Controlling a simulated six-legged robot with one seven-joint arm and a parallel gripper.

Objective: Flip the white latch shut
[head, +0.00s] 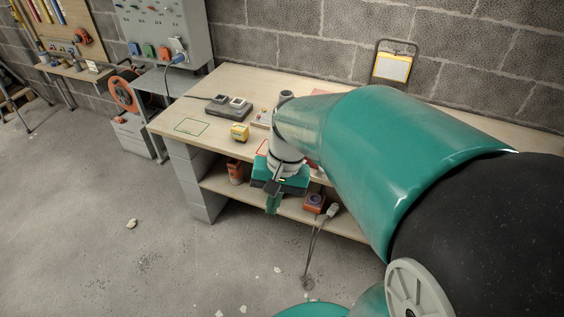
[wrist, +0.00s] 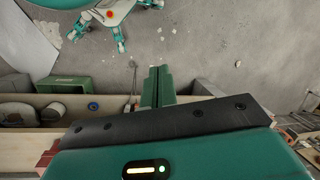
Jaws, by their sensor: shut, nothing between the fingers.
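I cannot make out a white latch for certain in either view. A small pale fitting (head: 178,44) with a blue plug (head: 177,59) below it is on the grey socket panel (head: 150,22) at the upper left; whether it is the latch is too small to tell. My gripper (head: 272,204) hangs in front of the workbench's front edge, pointing down, far to the right of and below the panel. Its green fingers (wrist: 157,84) are together and empty in the wrist view, over the concrete floor.
The wooden workbench (head: 229,83) holds a grey two-bay device (head: 228,107) and a yellow block (head: 239,132). Its lower shelf holds an orange item (head: 235,172) and a red box (head: 314,202). The floor at left is mostly clear.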

